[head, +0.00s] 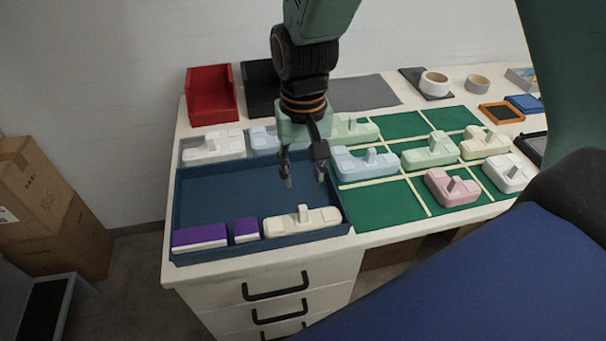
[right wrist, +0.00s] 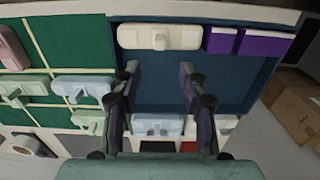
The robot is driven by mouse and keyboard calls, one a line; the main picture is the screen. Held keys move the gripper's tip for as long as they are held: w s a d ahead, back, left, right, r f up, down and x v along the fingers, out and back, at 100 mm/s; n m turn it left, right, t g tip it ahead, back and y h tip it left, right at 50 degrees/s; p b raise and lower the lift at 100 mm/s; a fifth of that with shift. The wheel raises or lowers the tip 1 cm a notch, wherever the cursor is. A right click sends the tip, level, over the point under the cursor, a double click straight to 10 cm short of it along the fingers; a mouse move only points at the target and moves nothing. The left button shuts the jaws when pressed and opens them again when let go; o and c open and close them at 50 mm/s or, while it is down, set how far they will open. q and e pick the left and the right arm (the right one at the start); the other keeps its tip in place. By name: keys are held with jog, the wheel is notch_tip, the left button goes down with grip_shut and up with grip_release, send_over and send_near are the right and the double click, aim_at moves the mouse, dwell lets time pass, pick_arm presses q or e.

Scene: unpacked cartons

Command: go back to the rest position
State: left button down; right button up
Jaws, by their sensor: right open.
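My right gripper (head: 303,178) is open and empty above the blue tray (head: 215,195). In the right wrist view its two fingers (right wrist: 160,90) stand apart over the tray's bare floor, with nothing between them. A cream block with a peg (head: 302,221) and two purple-and-white blocks, one long (head: 199,237) and one short (head: 246,230), lie along the tray's near side. A white block (head: 213,147) and a light blue block (head: 265,138) sit behind the tray, the blue one partly hidden by my arm. My left gripper is not in view.
A green mat with a cream grid (head: 385,205) lies right of the tray, with several pegged blocks, including a pink one (head: 452,187). A red bin (head: 211,95) stands at the back left. A white tape roll (head: 434,83) is at the back right. Cartons (head: 40,190) stand left.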

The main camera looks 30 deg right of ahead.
jog(key=shift+f, duration=0.1)
jog(key=shift+n, duration=0.4)
jog(key=s+f, duration=0.1)
jog(key=f, duration=0.2)
jog(key=s+f, duration=0.2)
jog(key=f, duration=0.2)
jog(key=s+d+f, duration=0.1)
jog(key=s+f, duration=0.1)
jog(key=f, duration=0.1)
jog(key=shift+s+d+f, duration=0.1)
jog(key=shift+f, duration=0.05)
jog(key=s+f+n+b, duration=0.1)
jog(key=s+f+b, duration=0.4)
jog(key=s+f, duration=1.3)
jog(key=shift+s+d+n, duration=0.4)
jog(key=shift+s, duration=0.15)
jog(key=shift+c, duration=0.5)
jog(key=shift+s+d, duration=0.1)
jog(key=shift+s, duration=0.1)
